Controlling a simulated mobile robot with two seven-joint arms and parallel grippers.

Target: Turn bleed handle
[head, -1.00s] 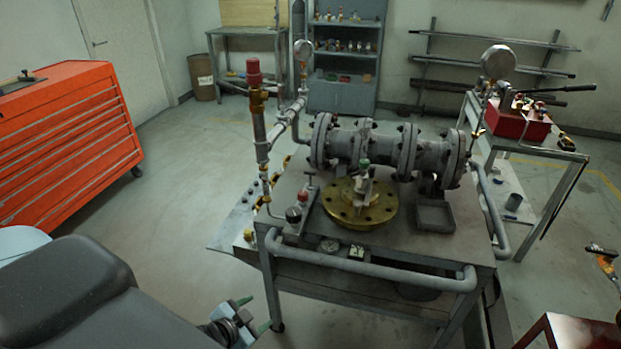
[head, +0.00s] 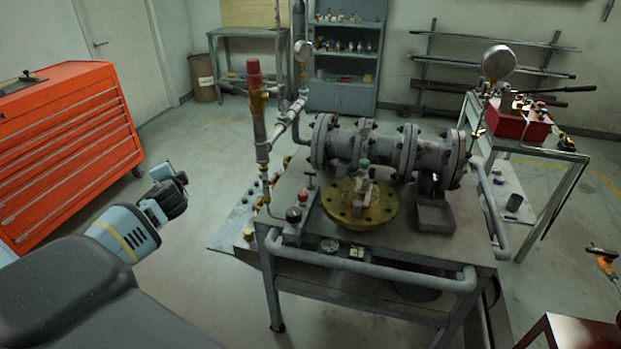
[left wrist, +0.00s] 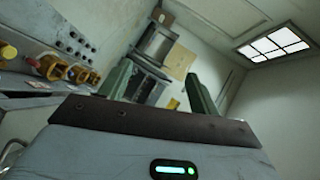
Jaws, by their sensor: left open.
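The valve assembly (head: 385,150) lies on a grey metal cart, with a round brass flange (head: 360,208) in front. Left of the flange, a small block carries a red knob (head: 303,199), a black knob (head: 293,214) and a small upright T-shaped handle (head: 311,180); I cannot tell which part is the bleed handle. My left gripper (head: 174,190) is left of the cart, apart from everything, its fingers hard to make out in the head view. In the left wrist view, the two green fingers of my left gripper (left wrist: 158,85) stand apart with nothing between them.
A vertical pipe with a red cap (head: 254,73) rises at the cart's left corner. A grey rail (head: 370,268) runs along its front. An orange tool chest (head: 70,150) stands left. Brass fittings (left wrist: 52,66) show at left in the wrist view.

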